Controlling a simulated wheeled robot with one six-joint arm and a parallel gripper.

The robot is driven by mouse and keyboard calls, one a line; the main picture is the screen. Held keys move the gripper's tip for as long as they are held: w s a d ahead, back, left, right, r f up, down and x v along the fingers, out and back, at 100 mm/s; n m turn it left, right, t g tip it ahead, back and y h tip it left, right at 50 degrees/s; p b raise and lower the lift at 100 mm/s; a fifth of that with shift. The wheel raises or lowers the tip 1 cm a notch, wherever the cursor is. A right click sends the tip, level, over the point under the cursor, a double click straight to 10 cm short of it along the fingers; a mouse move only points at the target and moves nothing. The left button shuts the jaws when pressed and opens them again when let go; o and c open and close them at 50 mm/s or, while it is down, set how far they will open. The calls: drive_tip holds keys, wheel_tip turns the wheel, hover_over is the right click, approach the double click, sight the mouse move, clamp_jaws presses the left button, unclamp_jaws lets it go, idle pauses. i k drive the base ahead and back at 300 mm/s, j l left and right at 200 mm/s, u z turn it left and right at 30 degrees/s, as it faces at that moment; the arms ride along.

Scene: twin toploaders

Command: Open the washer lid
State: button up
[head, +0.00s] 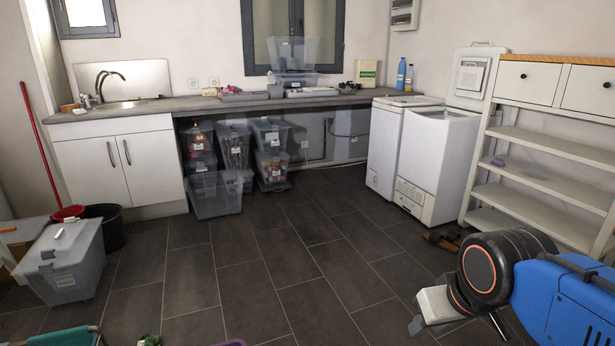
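Two white top-loading machines stand side by side at the right under and beside the counter's end. The left machine (384,152) has a flat top that looks shut. The right machine (432,168) has a grey, hollow-looking top, and a white panel (470,76) stands upright behind it; I cannot tell for sure whether this is its raised lid. Which of the two is the washer is not clear. My arm reaches in at the lower right, well in front of the machines.
A white shelf unit (545,134) stands close to the right machine. Brown shoes (443,240) lie on the floor before it. Clear bins (215,194) sit under the counter (220,103). A grey bin (65,265) stands at the left. The dark tiled floor between is free.

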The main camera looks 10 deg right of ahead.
sight(404, 105)
drive_tip(key=i+l+z, duration=0.1)
drive_tip(key=i+z, duration=0.35)
drive_tip(key=i, duration=3.3)
